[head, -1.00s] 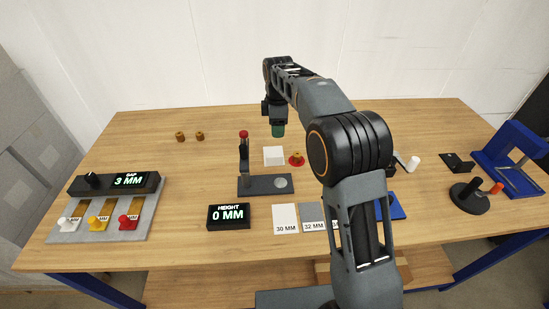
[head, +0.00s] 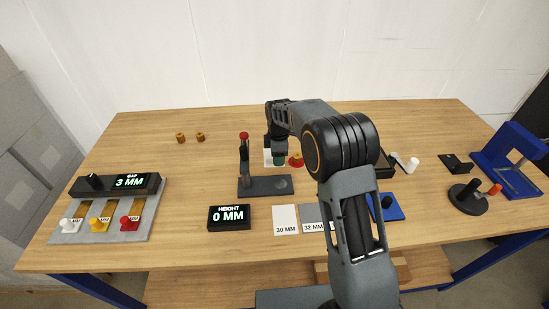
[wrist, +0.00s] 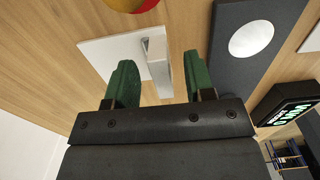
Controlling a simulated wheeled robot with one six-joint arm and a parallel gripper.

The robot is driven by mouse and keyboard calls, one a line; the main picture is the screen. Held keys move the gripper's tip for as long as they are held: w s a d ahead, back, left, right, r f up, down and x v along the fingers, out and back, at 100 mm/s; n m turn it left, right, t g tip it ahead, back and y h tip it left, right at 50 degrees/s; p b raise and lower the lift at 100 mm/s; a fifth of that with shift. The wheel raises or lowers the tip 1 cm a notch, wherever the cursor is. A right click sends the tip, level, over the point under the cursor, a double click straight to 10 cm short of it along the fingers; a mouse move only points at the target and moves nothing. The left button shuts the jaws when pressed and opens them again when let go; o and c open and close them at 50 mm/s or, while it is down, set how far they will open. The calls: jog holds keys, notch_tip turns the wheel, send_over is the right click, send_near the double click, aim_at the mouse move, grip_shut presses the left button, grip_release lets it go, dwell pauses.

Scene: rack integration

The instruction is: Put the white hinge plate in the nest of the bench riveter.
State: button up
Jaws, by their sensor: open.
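The white hinge plate (head: 267,158) lies on the table behind the height gauge, partly hidden by my gripper in the head view. In the wrist view the hinge plate (wrist: 110,52) shows as a flat leaf with an upright part. My gripper (wrist: 160,78) is open, its two green fingers on either side of the upright part, with gaps to it. In the head view my gripper (head: 278,157) is low over the plate. A blue frame (head: 517,150) at the far right seems to be the bench riveter; its nest is not clear to see.
The height gauge (head: 264,186) with a red knob stands close in front of the plate. A red disc with a brass piece (head: 296,160) is just right of it. A black round base with a red-tipped lever (head: 468,198) stands near the blue frame. The table's back left is mostly clear.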

jog(key=shift+f, duration=1.15)
grip_shut()
